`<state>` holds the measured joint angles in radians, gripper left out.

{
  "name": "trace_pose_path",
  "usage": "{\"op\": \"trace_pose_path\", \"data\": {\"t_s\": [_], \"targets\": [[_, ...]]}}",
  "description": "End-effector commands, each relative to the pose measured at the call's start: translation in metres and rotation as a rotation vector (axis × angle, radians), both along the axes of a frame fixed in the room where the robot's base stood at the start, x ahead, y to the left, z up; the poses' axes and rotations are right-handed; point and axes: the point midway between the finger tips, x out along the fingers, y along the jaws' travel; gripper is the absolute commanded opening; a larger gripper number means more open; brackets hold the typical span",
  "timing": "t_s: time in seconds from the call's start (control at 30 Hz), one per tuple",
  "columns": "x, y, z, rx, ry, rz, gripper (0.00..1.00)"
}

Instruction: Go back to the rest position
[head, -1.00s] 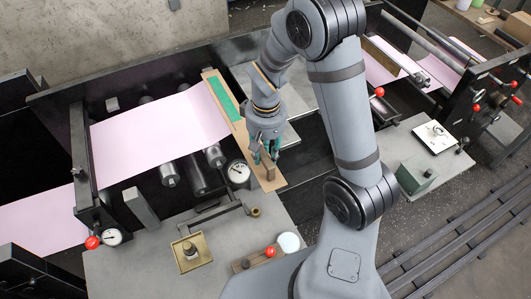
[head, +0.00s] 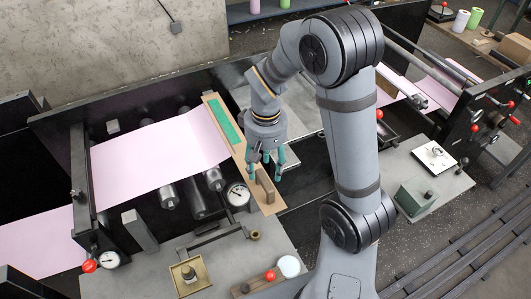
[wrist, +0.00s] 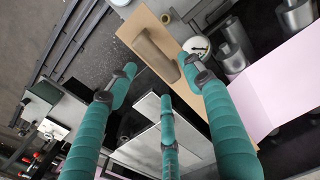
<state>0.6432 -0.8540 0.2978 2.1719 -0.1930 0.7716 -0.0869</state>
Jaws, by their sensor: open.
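My gripper (head: 268,163) hangs from my raised arm near the middle of the head view, above the right edge of a tan board. Its teal fingers are spread open with nothing between them; they also show in the wrist view (wrist: 160,90).
A pink sheet (head: 150,155) runs over dark rollers left of the board. A green block (head: 413,197) stands on the right bench. Dark rails (head: 470,240) cross the floor.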

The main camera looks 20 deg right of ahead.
Motion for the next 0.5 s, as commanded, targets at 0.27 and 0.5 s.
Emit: {"op": "trace_pose_path", "data": {"t_s": [0.27, 0.5], "targets": [[0.001, 0.000, 0.055, 0.001, -0.004, -0.001, 0.51], [0.000, 0.000, 0.072, 0.001, 0.000, -0.001, 0.51]]}}
